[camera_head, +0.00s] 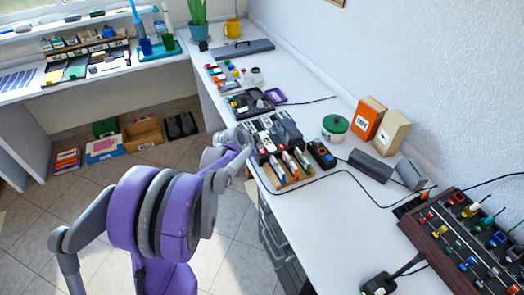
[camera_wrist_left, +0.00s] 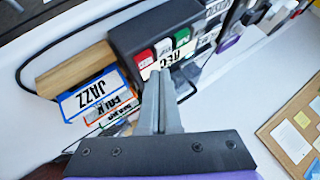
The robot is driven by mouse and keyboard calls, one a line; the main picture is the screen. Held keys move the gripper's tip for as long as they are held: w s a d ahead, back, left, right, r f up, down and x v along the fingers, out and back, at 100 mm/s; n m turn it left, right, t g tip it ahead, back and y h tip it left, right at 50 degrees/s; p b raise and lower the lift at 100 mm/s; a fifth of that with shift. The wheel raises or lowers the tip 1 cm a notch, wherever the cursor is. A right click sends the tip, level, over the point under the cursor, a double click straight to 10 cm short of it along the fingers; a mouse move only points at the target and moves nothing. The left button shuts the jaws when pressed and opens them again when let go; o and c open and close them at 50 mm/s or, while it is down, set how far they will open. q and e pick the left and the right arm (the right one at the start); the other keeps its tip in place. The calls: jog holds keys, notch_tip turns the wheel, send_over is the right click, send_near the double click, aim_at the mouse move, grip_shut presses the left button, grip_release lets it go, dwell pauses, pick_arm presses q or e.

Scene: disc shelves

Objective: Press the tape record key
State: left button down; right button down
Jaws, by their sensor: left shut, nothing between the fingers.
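The tape recorder is a dark box on the right-hand counter (camera_head: 290,132), with a row of keys facing the counter's front edge. In the left wrist view its dark casing (camera_wrist_left: 130,38) shows closely, with a red key (camera_wrist_left: 145,58), green keys and a pale "REC" label (camera_wrist_left: 164,61). My left gripper (camera_head: 246,136) is at the front of the recorder. Its closed fingertips (camera_wrist_left: 158,76) are empty and lie in front of the "REC" label, close to the red key. I cannot tell whether they touch. My right gripper is out of view.
A wooden box of labelled cases, one reading "JAZZ" (camera_wrist_left: 90,94), stands beside the recorder. A black handheld device (camera_head: 321,154) and a cable lie behind it. A mixer panel (camera_head: 470,240) is at the right. Bare counter (camera_head: 325,220) lies between.

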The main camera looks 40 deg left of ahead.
pick_arm(q)
jog(key=shift+r, duration=0.15)
notch_tip(320, 180, up, 5)
jog(key=p, duration=0.4)
dwell(0.6)
jog(key=s+d+r+n+g+h+p, duration=0.1)
jog(key=s+d+r+n, duration=0.15)
jog(key=s+d, duration=0.7)
jog(key=s+d+r+n+g+p, duration=0.25)
jog(key=s+d, duration=0.35)
jog(key=d, duration=0.6)
jog(key=s+d+f+n, duration=0.1)
jog(key=s+d, duration=0.3)
jog(key=s, duration=0.6)
jog(key=shift+f+n, duration=0.15)
jog(key=shift+n, duration=0.55)
